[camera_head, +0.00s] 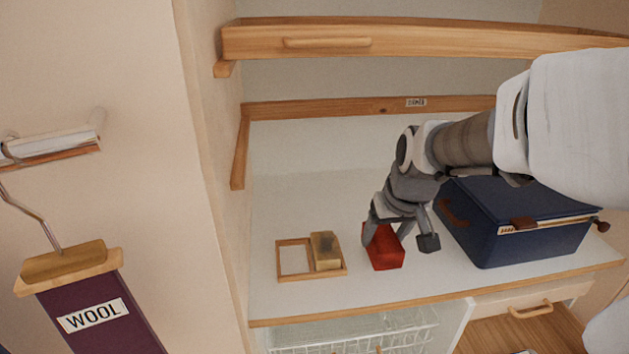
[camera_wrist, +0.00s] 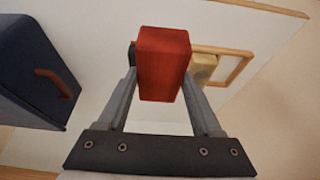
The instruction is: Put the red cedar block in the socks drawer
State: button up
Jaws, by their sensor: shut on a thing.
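The red cedar block (camera_head: 384,250) is over the white shelf, between the fingers of my gripper (camera_head: 400,238). In the wrist view, the block (camera_wrist: 163,62) fills the space between the fingertips of my gripper (camera_wrist: 163,90), and the gripper is shut on it. I cannot tell whether the block touches the shelf or hangs just above it. At the lower right, below the shelf, is a drawer front (camera_head: 520,300) with a wooden handle and a wooden surface under it. No socks label is readable.
A small wooden tray (camera_head: 281,262) holding a pale wood block (camera_head: 325,250) lies left of the red block. A navy box (camera_head: 490,240) stands close on the right. A wire basket (camera_head: 350,338) is below the shelf. A wooden rail (camera_head: 400,42) crosses above.

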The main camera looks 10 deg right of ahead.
jog(key=s+d+f+b, duration=1.2)
jog(key=s+d+b, duration=0.1)
jog(key=d, duration=0.3)
jog(key=s+d+f+b, duration=1.3)
jog(key=d+b, duration=0.3)
jog(key=shift+d, duration=0.35)
jog(key=shift+w+f, duration=0.1)
jog(key=shift+w, duration=0.05)
jog(key=shift+w, duration=0.25)
dwell(0.5)
jog(key=shift+b, duration=0.3)
